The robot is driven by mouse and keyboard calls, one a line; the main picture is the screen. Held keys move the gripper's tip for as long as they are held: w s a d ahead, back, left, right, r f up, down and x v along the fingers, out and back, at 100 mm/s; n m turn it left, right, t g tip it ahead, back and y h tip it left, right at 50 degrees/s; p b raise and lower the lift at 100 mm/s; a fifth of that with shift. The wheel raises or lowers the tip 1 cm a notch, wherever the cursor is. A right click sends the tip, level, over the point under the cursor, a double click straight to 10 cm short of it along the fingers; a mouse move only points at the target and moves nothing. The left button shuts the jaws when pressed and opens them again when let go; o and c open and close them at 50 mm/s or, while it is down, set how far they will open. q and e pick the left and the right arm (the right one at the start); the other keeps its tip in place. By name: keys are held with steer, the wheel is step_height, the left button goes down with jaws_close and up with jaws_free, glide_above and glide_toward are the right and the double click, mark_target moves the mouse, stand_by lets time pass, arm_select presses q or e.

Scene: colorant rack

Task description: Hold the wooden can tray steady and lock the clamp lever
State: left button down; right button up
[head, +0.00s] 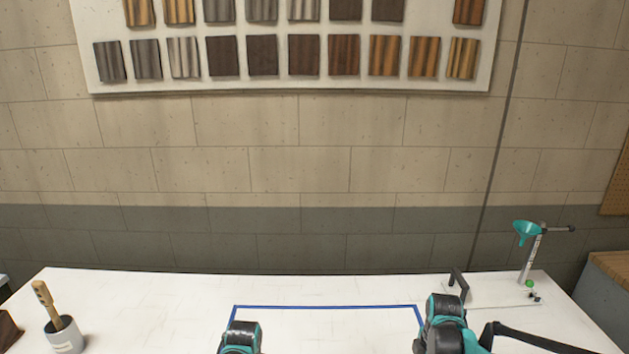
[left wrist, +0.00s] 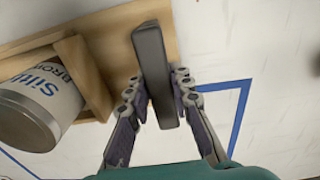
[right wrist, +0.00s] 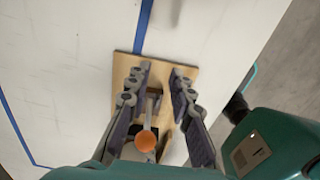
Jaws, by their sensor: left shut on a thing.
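In the left wrist view my left gripper (left wrist: 160,88) is shut on a dark grey bar-shaped handle (left wrist: 150,50) on the wooden can tray (left wrist: 105,62). A can with a white and blue label (left wrist: 45,95) lies in the tray, left of the handle in the picture. In the right wrist view my right gripper (right wrist: 158,82) is open, its fingers on both sides of a clamp lever with an orange knob (right wrist: 146,141). The lever sits over a wooden board (right wrist: 126,70); whether a finger touches it, I cannot tell. The head view does not show the tray or lever.
Blue tape (head: 325,307) marks an outline on the white table (head: 150,300). A pot with a brush (head: 64,338) stands at the left. A teal-topped stand (head: 530,245) is at the back right. A sample board (head: 290,88) hangs on the wall. The table's back middle is clear.

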step_height(320, 180, up, 11)
steer(key=o, duration=0.6)
steer(key=shift+r, duration=0.5)
steer(key=shift+c, duration=0.2)
steer(key=a+n, duration=0.2)
steer(key=a, duration=0.1)
steer(key=a+f+n, duration=0.1)
steer(key=a+n, duration=0.1)
steer(key=a, duration=0.1)
steer(key=a+f+n, duration=0.1)
steer(key=a+n, duration=0.1)
steer(key=a, duration=0.2)
steer(key=shift+w+f+g+h, duration=0.1)
steer(key=shift+f+g+h, duration=0.1)
steer(key=shift+g+h, duration=0.15)
steer(key=shift+a+f+n, duration=0.15)
steer(key=shift+f+n, duration=0.15)
steer(key=shift+f, duration=0.05)
steer(key=f, duration=1.1)
steer(key=shift+s+d, duration=0.35)
steer(key=shift+s, duration=0.05)
jaws_close()
